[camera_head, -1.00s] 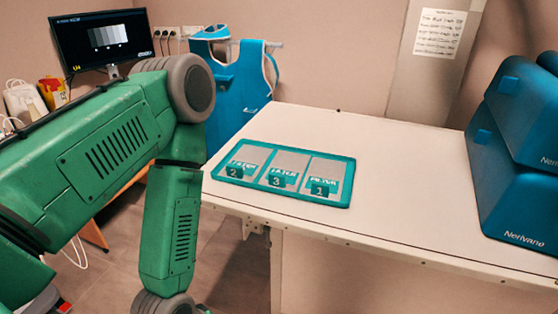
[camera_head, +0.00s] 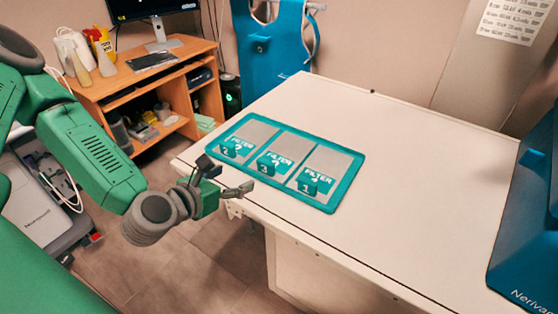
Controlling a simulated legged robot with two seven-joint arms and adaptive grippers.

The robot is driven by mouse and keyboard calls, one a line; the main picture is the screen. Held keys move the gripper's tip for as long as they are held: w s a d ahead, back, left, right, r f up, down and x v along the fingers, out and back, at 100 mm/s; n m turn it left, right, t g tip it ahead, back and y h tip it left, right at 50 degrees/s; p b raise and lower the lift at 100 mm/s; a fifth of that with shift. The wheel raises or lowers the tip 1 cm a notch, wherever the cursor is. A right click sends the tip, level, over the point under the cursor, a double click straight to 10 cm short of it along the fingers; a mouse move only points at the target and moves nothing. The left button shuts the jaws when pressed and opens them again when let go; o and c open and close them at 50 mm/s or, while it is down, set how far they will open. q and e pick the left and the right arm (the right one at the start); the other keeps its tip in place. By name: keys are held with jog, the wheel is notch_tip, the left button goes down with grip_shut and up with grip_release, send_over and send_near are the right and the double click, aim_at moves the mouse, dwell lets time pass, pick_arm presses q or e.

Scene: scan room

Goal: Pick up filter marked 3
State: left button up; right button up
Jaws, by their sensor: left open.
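The filter marked 3 (camera_head: 283,148) lies in the middle slot of a teal tray (camera_head: 352,180) on the white table. It is a grey plate with a teal labelled tab at its near end. The filter marked 2 (camera_head: 250,134) is left of it and the filter marked 1 (camera_head: 325,163) is right of it. My left gripper (camera_head: 226,178) is open and empty beside the table's left edge, in front of the tray and left of the filter marked 3. It touches no filter that I can see. My right gripper is out of view.
The white table (camera_head: 420,160) is clear right of the tray up to a blue Nerivane device (camera_head: 530,220) at the right edge. A wooden desk (camera_head: 150,75) with a monitor (camera_head: 150,8) stands at the back left. A blue apron (camera_head: 272,45) hangs behind the table.

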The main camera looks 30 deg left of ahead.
aim_at(265, 166)
pick_arm(q)
jog(key=b+x, duration=0.1)
jog(key=x, duration=0.2)
jog(key=shift+w+d+f+b, duration=0.15)
jog(key=shift+w+f+b, duration=0.05)
jog(key=shift+f+b, duration=0.1)
jog(key=shift+w+d+f, duration=0.1)
jog(key=shift+w+d, duration=0.15)
jog(key=shift+w, duration=0.35)
jog(key=shift+w+d+f, duration=0.1)
jog(key=shift+w+d, duration=0.15)
jog(key=shift+w, duration=0.35)
jog(key=shift+w+d, duration=0.25)
jog(key=shift+w, duration=0.15)
jog(key=shift+w+f, duration=0.1)
jog(key=shift+w, duration=0.25)
jog(key=p+x, duration=0.1)
jog(key=x, duration=0.3)
jog(key=shift+w+a+f, duration=0.15)
jog(key=shift+w, duration=0.1)
jog(key=shift+d, duration=0.25)
jog(key=c, duration=1.4)
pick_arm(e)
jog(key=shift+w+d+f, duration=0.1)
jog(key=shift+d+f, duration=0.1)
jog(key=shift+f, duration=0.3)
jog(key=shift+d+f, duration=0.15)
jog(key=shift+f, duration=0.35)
